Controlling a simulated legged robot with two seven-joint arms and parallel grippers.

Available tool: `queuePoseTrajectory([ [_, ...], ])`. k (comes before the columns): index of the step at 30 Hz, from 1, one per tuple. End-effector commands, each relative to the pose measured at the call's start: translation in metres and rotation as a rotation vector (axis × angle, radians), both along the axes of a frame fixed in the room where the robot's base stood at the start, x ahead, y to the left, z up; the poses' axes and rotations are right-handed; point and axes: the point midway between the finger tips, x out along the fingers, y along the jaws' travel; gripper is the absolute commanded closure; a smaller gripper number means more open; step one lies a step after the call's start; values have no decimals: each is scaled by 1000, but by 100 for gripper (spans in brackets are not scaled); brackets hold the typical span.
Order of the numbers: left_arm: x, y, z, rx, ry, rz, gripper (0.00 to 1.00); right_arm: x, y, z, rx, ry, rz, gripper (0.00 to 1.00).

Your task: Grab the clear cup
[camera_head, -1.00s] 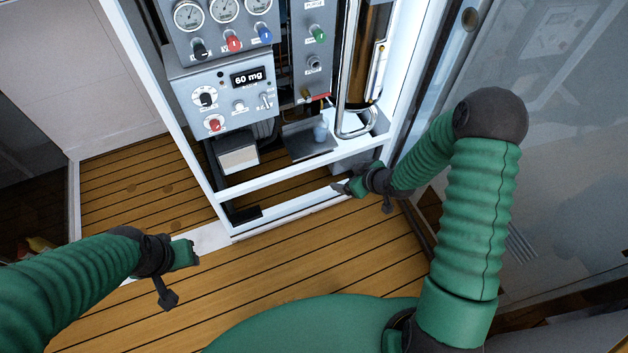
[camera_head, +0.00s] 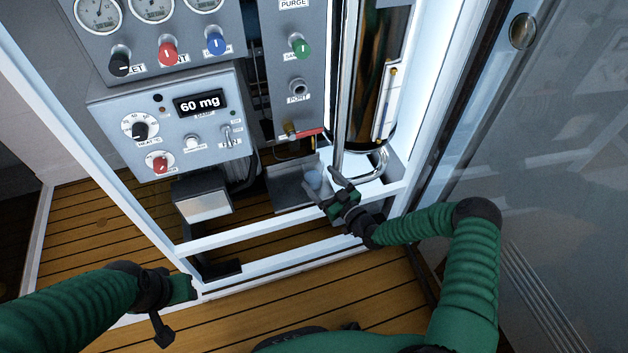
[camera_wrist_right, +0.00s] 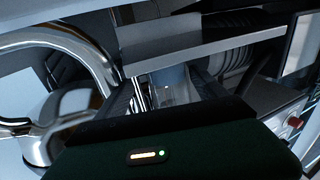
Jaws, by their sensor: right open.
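The clear cup (camera_head: 313,181) is small and bluish and stands on the grey shelf (camera_head: 286,190) under the panel. In the right wrist view the cup (camera_wrist_right: 171,84) shows between the fingers, its lower part hidden by my gripper body. My right gripper (camera_head: 328,187) is open, with its fingertips beside the cup at its right; I cannot tell whether they touch it. My left gripper (camera_head: 185,290) is low at the left, away from the cup; its fingers are not clear.
A bent metal pipe (camera_head: 370,172) stands close to the right of the cup; it is large in the right wrist view (camera_wrist_right: 75,40). The white frame's lower bar (camera_head: 270,231) runs in front. A panel with knobs (camera_head: 180,125) and a sample port (camera_head: 297,87) are above. A glass door (camera_head: 560,150) is at the right.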

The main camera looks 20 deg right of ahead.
Motion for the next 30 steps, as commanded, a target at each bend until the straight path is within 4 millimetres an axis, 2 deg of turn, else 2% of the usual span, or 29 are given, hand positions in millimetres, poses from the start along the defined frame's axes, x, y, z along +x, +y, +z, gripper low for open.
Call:
queuePoseTrajectory([
  [7, 0, 0, -27, 0, 0, 0, 64, 32, 22, -4, 0, -1, 1, 19],
  [10, 0, 0, -31, 0, 0, 0, 64, 46, 26, -2, -1, 1, 1, 19],
  [17, 0, 0, -30, 0, 0, 0, 64, 50, 26, 2, 1, 1, 0, 19],
  [20, 0, 0, -30, 0, 0, 0, 64, 50, 26, 2, 1, 1, 0, 30],
  [30, 0, 0, -30, 0, 0, 0, 64, 49, 26, 1, 1, 1, 0, 74],
])
